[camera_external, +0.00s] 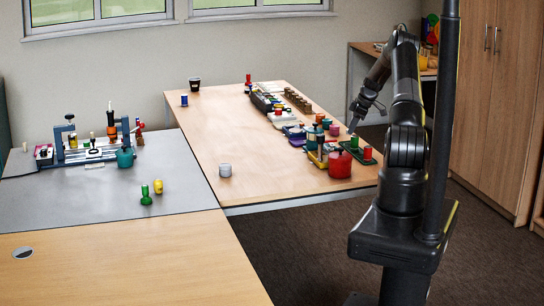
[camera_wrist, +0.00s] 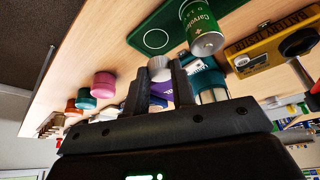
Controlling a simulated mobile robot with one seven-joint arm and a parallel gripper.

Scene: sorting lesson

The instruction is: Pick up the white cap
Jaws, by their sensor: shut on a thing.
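The white cap (camera_wrist: 159,66) shows in the wrist view as a small pale round piece between my fingertips. My gripper (camera_wrist: 160,76) is shut on it, with one dark finger on each side. The fingers hide part of its sides. In the outside view my gripper (camera_external: 353,122) points down at the right end of the long table, above the crowded row of things near the green board. The cap is too small there to make out clearly.
The green board (camera_external: 370,160) carries red pieces, and a red pot (camera_external: 340,165) stands beside it. In the wrist view a green can (camera_wrist: 204,30) and a yellow tester box (camera_wrist: 262,52) are close by. The wooden table's left part (camera_external: 225,125) is mostly clear.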

